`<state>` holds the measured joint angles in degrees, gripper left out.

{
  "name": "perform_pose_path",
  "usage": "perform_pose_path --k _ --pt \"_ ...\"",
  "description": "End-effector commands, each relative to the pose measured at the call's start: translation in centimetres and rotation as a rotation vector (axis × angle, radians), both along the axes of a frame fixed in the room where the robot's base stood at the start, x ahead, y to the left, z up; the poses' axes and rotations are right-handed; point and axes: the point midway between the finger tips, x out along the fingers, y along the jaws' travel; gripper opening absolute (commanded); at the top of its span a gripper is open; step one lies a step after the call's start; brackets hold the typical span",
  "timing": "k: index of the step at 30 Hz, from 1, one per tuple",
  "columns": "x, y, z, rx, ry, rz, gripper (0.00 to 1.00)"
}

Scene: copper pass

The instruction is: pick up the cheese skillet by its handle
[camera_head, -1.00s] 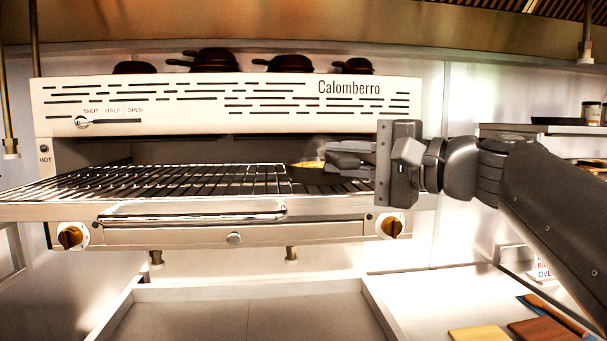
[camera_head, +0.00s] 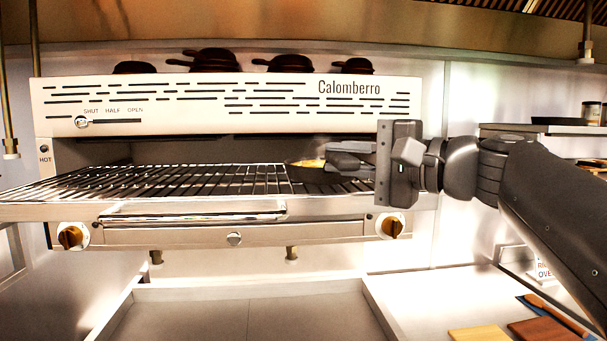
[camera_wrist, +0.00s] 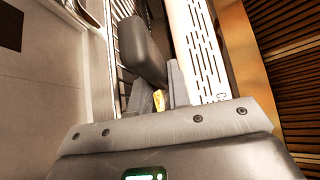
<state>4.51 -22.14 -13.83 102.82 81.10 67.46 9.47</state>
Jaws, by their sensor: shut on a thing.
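The cheese skillet (camera_head: 310,163) lies inside the grill on the right part of the wire rack, its yellow cheese showing just left of my fingers. My gripper (camera_head: 346,159) reaches in from the right and is shut on the skillet. The handle itself is mostly hidden by the fingers. In the wrist view a small patch of yellow cheese (camera_wrist: 158,100) shows between the grey fingers.
The grill's white hood (camera_head: 230,105) is close above my gripper. The wire rack (camera_head: 180,185) is bare to the left. Several dark pans (camera_head: 215,60) stand on top. Boards (camera_head: 540,329) lie on the counter at lower right.

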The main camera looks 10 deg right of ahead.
Motion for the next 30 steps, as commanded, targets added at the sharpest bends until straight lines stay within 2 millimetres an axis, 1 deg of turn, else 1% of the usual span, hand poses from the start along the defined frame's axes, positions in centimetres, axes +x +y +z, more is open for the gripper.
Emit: perform_pose_path --k 13,17,23,27,30 --pt "-0.1 0.0 0.3 0.0 -0.007 0.0 0.0" --pt "-0.1 0.0 0.8 0.0 -0.006 0.0 0.0" --pt "-0.1 0.0 2.7 0.0 -0.008 0.0 0.0" --pt "-0.1 -0.1 4.6 -0.001 -0.009 0.0 0.0" --pt "-1.0 -1.9 5.6 0.001 -0.008 -0.003 0.0"
